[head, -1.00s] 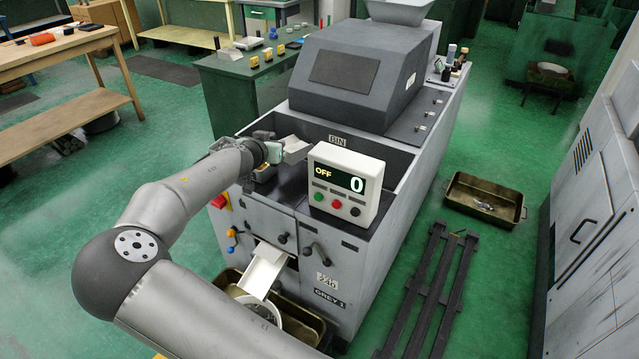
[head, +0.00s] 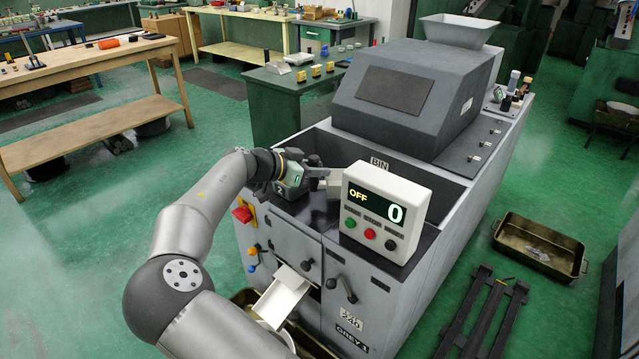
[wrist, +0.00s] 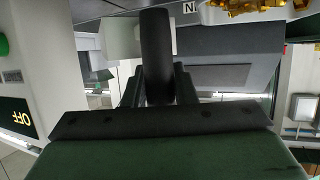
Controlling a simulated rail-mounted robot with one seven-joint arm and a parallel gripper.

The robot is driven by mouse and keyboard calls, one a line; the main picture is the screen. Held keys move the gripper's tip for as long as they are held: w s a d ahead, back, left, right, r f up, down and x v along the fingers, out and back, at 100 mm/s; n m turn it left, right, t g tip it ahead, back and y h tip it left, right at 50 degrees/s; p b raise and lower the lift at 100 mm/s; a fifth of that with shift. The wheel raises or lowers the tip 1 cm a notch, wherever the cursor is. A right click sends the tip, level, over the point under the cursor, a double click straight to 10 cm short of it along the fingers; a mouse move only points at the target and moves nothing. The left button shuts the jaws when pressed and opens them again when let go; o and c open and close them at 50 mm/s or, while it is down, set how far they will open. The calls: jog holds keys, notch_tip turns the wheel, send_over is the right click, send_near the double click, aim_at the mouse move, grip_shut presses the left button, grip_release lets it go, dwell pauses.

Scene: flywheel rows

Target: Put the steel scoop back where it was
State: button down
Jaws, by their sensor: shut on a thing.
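My gripper (head: 312,173) is over the front left of the grey machine's bin, left of the control box. It is shut on the steel scoop (head: 337,184), whose pale grey bowl points right, toward the box. In the wrist view the dark handle (wrist: 157,55) stands between my fingers, and a pale block-like part (wrist: 122,40), likely the bowl, shows behind it. The control box partly hides the space beyond the scoop. I cannot tell whether the scoop touches the machine.
The control box (head: 385,212) reads OFF and 0 and stands close to the scoop. The bin's walls and the dark hood (head: 405,85) rise behind. A white chute (head: 283,298) sticks out below. Gold-coloured pieces (wrist: 250,10) show in the wrist view.

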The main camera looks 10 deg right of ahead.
aim_at(310, 181)
jog(key=shift+f, duration=1.95)
jog(key=c, duration=1.2)
grip_release()
jog(key=v, duration=1.2)
